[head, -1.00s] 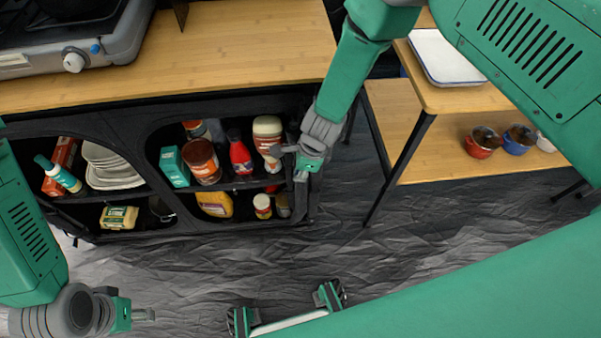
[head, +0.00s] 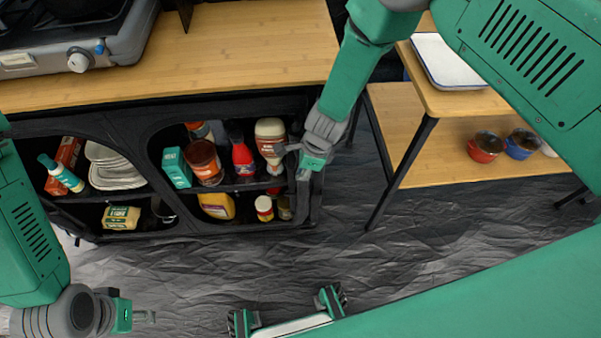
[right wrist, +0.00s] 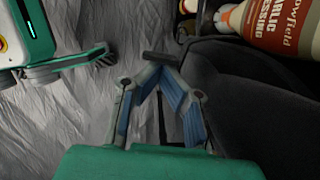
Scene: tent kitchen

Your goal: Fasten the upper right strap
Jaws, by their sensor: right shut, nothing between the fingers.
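The black fabric cabinet (head: 135,128) stands under the wooden counter, with its two shelf openings uncovered. I cannot pick out the upper right strap against the black fabric. My right gripper (head: 281,150) is at the right edge of the right opening, in front of the white bottle with a red label (head: 270,138). In the right wrist view its fingers (right wrist: 161,58) meet at the tips with nothing between them, beside the dark cabinet fabric (right wrist: 250,85). My left gripper (head: 146,316) is low at the left, over the floor and away from the cabinet; its finger gap is not clear.
Shelves hold plates (head: 115,168), a teal box (head: 177,167), cans and bottles. A stove (head: 75,50) sits on the counter (head: 220,55). A wooden side table (head: 475,100) with bowls stands at the right.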

